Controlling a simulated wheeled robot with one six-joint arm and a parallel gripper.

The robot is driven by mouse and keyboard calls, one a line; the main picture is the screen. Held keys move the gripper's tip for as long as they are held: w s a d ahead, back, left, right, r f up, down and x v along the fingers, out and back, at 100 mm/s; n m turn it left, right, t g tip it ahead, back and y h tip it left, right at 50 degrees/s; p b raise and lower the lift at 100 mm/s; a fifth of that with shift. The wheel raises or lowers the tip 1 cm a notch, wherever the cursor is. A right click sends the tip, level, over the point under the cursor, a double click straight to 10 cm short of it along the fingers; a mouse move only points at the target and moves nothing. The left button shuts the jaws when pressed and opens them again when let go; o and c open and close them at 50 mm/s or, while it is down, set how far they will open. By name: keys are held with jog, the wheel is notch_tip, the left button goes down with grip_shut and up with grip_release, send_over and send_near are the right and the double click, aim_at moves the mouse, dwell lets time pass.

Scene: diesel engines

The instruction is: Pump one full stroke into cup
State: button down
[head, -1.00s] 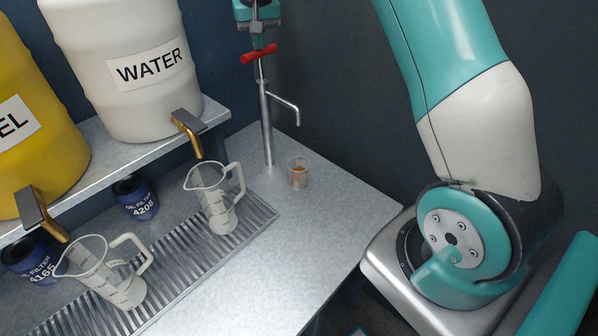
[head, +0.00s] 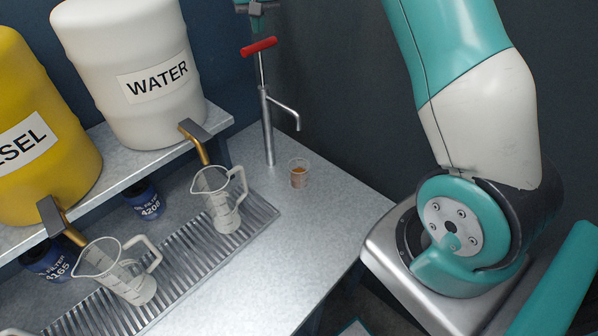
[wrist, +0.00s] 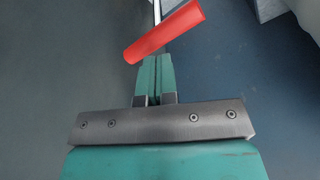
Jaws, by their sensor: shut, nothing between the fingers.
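A hand pump with a steel body (head: 267,130) stands upright on the bench in the head view. Its side spout (head: 287,110) bends down near a small clear cup (head: 299,174), which holds amber-orange liquid. The red T-handle (head: 259,47) sits above the pump body, with a length of bare rod showing between them. My gripper (head: 257,27) is just above the handle. In the wrist view its fingers (wrist: 157,66) are shut together and empty, with their tips close to the red handle (wrist: 165,33). I cannot tell whether they touch it.
Two clear measuring jugs (head: 219,200) (head: 120,270) stand on a slatted drain grate (head: 255,216). A white water drum (head: 135,70) and a yellow drum (head: 40,150) rest on a shelf with taps. Blue oil filters (head: 143,197) are beneath.

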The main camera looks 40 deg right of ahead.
dwell(0.5)
notch_tip(320, 180, up, 5)
jog(key=p, duration=0.4)
dwell(0.4)
jog(key=shift+a+f, duration=0.1)
jog(key=s+a+f+n+y+b, duration=0.1)
jog(key=s+a+f+n+b, duration=0.2)
jog(key=s+a+b, duration=0.5)
jog(key=s+a+f+n+y+b, duration=0.2)
jog(key=s+a+f+n, duration=0.15)
jog(key=s+a, duration=0.55)
jog(key=s+a+f+n+b, duration=0.1)
jog(key=s+f+b, duration=0.1)
jog(key=s, duration=0.5)
jog(key=s+a+f+n+g+y+b, duration=0.1)
jog(key=s+f+n+b, duration=0.1)
jog(key=s, duration=0.6)
jog(key=s+a+f+n+g+y+b, duration=0.1)
jog(key=s+f, duration=0.3)
jog(key=s, duration=0.4)
jog(key=shift+a+f+b, duration=0.2)
jog(key=shift+a+b, duration=0.05)
jog(key=shift+b, duration=0.25)
